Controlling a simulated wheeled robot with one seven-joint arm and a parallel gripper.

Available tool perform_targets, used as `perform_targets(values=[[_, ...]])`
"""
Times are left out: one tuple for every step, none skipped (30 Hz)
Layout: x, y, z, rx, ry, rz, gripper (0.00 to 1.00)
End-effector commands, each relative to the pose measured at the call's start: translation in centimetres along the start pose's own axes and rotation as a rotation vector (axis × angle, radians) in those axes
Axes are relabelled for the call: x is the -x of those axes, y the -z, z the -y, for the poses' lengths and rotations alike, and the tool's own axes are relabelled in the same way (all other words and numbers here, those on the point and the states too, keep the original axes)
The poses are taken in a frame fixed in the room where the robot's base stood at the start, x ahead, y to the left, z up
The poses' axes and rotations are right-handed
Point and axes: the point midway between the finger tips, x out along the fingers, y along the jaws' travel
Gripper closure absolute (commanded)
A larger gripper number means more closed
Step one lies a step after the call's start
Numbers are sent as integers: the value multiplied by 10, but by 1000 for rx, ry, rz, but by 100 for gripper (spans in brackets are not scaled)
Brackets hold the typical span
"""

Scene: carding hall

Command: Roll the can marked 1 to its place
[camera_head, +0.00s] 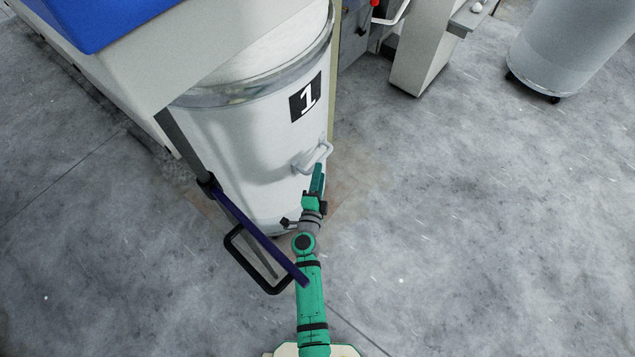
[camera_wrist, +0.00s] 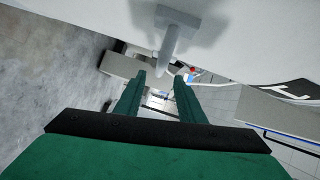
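The can marked 1 (camera_head: 245,155) is a tall pale cylinder with a grey band near its top. Its black label with a white 1 (camera_head: 305,97) faces me. A pale handle (camera_head: 316,153) sticks out of its side below the label. My green gripper (camera_head: 318,168) is at this handle. In the wrist view my gripper (camera_wrist: 160,76) has its two fingers apart, with the grey handle (camera_wrist: 176,30) reaching down close to the fingertips. The fingers are not closed on it. The can's foot is partly hidden behind my arm and a bar.
A machine with a blue top (camera_head: 90,22) stands over the can at upper left. A dark purple bar with a black loop (camera_head: 262,268) lies left of my arm. Another can on castors (camera_head: 570,45) stands at upper right. The floor (camera_head: 480,220) on the right is clear.

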Motion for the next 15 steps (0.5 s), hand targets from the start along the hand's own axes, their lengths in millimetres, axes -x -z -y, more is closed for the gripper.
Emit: perform_targets(values=[[-10, 0, 1, 0, 1, 0, 64], [-15, 0, 1, -1, 2, 0, 64], [-22, -1, 1, -1, 1, 0, 64], [-27, -1, 1, -1, 1, 1, 64], [-32, -1, 1, 1, 2, 1, 64], [-38, -1, 1, 1, 1, 1, 64], [-43, -1, 1, -1, 2, 1, 64], [-47, -1, 1, 0, 1, 1, 64], [-52, -1, 1, 1, 1, 1, 64], [-56, -1, 1, 1, 1, 1, 64], [-59, -1, 1, 0, 1, 0, 64], [-63, 0, 0, 1, 1, 0, 64], [-66, 0, 0, 1, 1, 0, 64], [-68, -1, 0, 0, 1, 1, 64], [-71, -1, 0, 0, 1, 1, 64]])
